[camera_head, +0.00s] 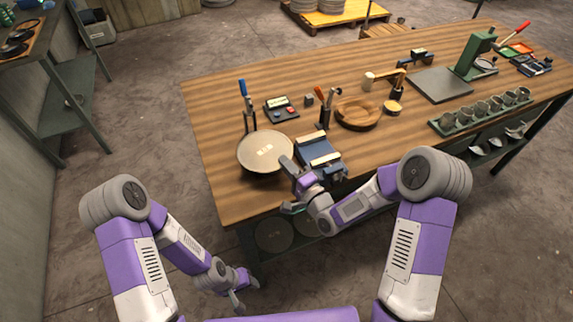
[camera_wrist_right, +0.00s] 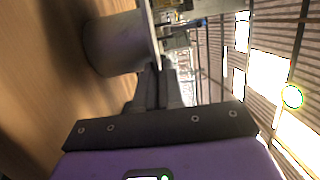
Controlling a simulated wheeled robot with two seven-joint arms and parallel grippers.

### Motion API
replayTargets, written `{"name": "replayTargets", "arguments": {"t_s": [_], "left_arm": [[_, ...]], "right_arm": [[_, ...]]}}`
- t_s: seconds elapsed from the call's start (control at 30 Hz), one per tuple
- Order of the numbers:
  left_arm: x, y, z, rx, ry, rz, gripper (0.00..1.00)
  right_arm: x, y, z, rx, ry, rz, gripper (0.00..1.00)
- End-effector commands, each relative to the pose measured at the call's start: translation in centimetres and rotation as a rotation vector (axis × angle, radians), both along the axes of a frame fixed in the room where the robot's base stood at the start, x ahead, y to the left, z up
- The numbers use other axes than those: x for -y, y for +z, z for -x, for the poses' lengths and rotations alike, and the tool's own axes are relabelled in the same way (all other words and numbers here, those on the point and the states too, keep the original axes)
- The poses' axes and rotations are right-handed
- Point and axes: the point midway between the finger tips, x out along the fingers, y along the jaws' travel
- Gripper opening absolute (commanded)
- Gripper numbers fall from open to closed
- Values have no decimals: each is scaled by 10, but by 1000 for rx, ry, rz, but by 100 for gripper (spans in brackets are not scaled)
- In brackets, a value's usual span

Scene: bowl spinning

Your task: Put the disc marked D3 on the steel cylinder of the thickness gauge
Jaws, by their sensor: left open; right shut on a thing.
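A pale beige disc (camera_head: 262,148) lies flat at the near left of the workbench, with small light marks on top that I cannot read. My right gripper (camera_head: 287,166) is at its right rim; in the right wrist view its fingers (camera_wrist_right: 155,88) are shut on the disc's edge (camera_wrist_right: 152,35). A grey steel cylinder (camera_wrist_right: 115,45) is right under the disc in that view. The disc seems to meet its top, but I cannot tell if it rests there. The cylinder is hidden in the head view. My left gripper (camera_head: 247,293) is open and empty, low in front of the bench.
A blue-handled upright tool (camera_head: 244,92) and a display box (camera_head: 282,108) stand behind the disc. A blue block-like fixture (camera_head: 320,155) is to its right. A wooden bowl (camera_head: 358,113) and a green rack of cups (camera_head: 482,111) stand further right. Round plates (camera_head: 274,235) lie below the bench.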

Motion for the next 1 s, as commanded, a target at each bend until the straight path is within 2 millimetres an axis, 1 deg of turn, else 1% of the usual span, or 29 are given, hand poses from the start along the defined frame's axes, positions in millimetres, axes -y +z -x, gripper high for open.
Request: {"name": "replayTargets", "arguments": {"t_s": [0.33, 0.37, 0.4, 0.53, 1.0], "left_arm": [[0, -1, 0, 0, 0, 0, 43], [0, -1, 0, 0, 0, 0, 43], [0, -1, 0, 0, 0, 0, 43], [0, -1, 0, 0, 0, 0, 43], [0, -1, 0, 0, 0, 0, 43]], "right_arm": [[0, 0, 0, 1, 0, -1, 0], [0, 0, 0, 1, 0, -1, 10], [0, 0, 0, 1, 0, -1, 16], [0, 0, 0, 1, 0, -1, 36], [0, -1, 0, -1, 0, 1, 37]]}}
